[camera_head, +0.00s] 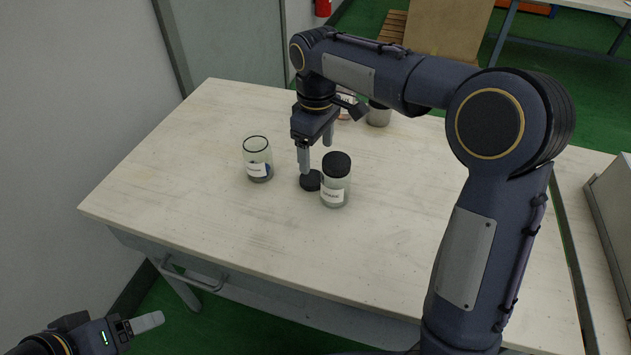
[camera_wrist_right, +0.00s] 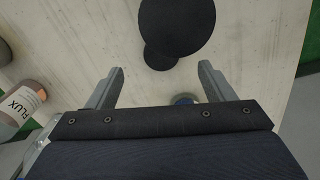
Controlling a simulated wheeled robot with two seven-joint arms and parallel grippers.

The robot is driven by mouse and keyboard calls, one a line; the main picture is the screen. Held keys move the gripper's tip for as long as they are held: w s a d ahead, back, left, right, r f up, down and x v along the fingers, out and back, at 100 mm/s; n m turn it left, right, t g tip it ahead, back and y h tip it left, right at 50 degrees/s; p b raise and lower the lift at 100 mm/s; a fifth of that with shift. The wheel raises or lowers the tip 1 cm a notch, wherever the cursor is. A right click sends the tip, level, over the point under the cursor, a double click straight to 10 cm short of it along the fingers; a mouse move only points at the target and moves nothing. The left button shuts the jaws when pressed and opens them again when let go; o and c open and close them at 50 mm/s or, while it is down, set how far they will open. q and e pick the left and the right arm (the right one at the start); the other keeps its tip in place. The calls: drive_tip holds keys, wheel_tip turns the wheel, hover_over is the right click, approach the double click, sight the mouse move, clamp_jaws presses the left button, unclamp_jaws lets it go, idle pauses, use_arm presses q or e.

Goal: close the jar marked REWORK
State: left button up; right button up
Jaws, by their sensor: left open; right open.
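An open glass jar (camera_head: 258,160) with a white label and dark contents stands upright on the table at the left. A second jar (camera_head: 335,182) with a black lid on it stands to its right. I cannot read either label, so I cannot tell which is REWORK. A loose black lid (camera_head: 310,181) lies flat between them, beside the lidded jar; it also shows in the right wrist view (camera_wrist_right: 160,59), partly hidden by the lidded jar's top (camera_wrist_right: 178,24). My right gripper (camera_head: 316,156) is open and empty above the loose lid. My left gripper (camera_head: 147,322) is open, low at the left, off the table.
A FLUX jar (camera_wrist_right: 17,108) shows at the left of the right wrist view. Behind my right gripper stand a jar with a reddish label (camera_head: 345,107) and a grey container (camera_head: 379,114). The table's (camera_head: 190,210) left and front areas are clear. A wall is at the left.

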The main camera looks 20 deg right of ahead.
sight(313, 178)
wheel_tip(313, 178, down, 3)
drive_tip(key=shift+r+b, duration=0.2)
drive_tip(key=shift+b, duration=0.2)
drive_tip(key=f, duration=0.1)
drive_tip(key=f+b, duration=0.1)
drive_tip(key=f, duration=0.2)
drive_tip(key=shift+w+a+f, duration=0.1)
drive_tip(key=shift+w+a, duration=0.1)
drive_tip(key=shift+a, duration=0.1)
drive_tip(key=shift+f, duration=0.55)
